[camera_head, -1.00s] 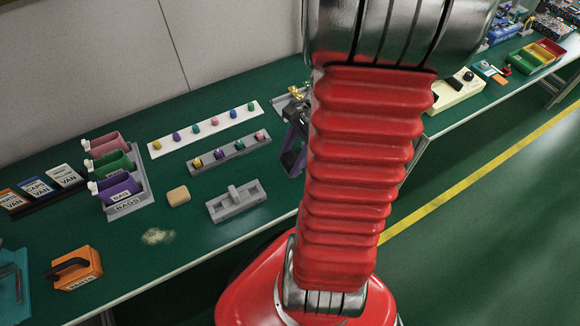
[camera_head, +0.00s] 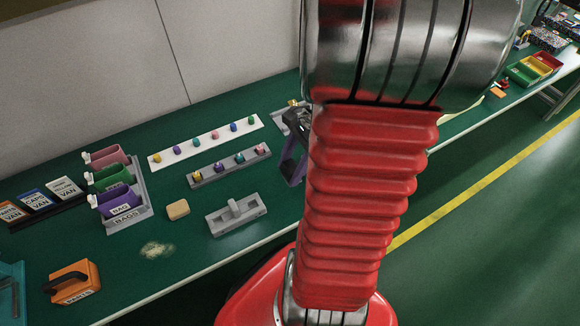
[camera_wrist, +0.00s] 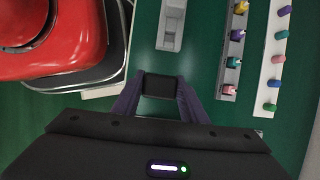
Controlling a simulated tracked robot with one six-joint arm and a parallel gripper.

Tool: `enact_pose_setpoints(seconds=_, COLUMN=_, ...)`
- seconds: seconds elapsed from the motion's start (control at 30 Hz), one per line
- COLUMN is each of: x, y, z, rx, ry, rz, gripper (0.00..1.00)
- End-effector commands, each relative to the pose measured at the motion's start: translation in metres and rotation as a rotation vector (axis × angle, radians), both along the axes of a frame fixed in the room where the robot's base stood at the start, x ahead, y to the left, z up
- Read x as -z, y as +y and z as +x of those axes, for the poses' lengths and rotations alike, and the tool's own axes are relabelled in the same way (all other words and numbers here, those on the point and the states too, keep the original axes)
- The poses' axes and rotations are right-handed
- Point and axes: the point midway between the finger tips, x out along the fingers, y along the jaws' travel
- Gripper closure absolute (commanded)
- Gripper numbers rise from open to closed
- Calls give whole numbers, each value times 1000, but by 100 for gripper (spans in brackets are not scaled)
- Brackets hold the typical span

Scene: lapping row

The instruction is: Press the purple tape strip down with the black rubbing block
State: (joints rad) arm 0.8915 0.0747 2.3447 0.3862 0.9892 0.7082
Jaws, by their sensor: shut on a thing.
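My gripper (camera_wrist: 160,88) is shut on a black block (camera_wrist: 160,86) in the wrist view, above the green bench top. The block looks like the rubbing block; its underside is hidden. In the head view part of my gripper (camera_head: 293,162) shows just left of my red arm, beyond the grey fixture. I cannot make out the purple tape strip in either view; my arm hides part of the bench.
A grey fixture (camera_head: 236,217), a grey peg rail (camera_head: 215,172) and a white peg rail (camera_head: 190,150) stand left of my gripper. Coloured trays (camera_head: 533,70) stand far right.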

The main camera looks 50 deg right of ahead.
Motion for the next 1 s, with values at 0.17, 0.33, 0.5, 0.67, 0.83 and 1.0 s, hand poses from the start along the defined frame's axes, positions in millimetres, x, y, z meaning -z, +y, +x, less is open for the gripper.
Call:
enact_pose_setpoints(seconds=0.17, x=0, y=0, z=1, rx=-4, ry=-1, rz=0, gripper=79)
enact_pose_setpoints(seconds=0.33, x=-1, y=0, z=12, rx=-72, ry=-3, rz=-3, gripper=79)
enact_pose_setpoints(seconds=0.5, x=-6, y=2, z=41, rx=-251, ry=-12, rz=-10, gripper=79)
enact_pose_setpoints(seconds=0.67, x=-9, y=10, z=80, rx=-478, ry=-21, rz=-16, gripper=79)
enact_pose_setpoints(seconds=0.83, x=-12, y=24, z=120, rx=-721, ry=-28, rz=-19, gripper=79)
enact_pose_setpoints(seconds=1.0, x=-14, y=46, z=161, rx=-959, ry=-32, rz=-20, gripper=79)
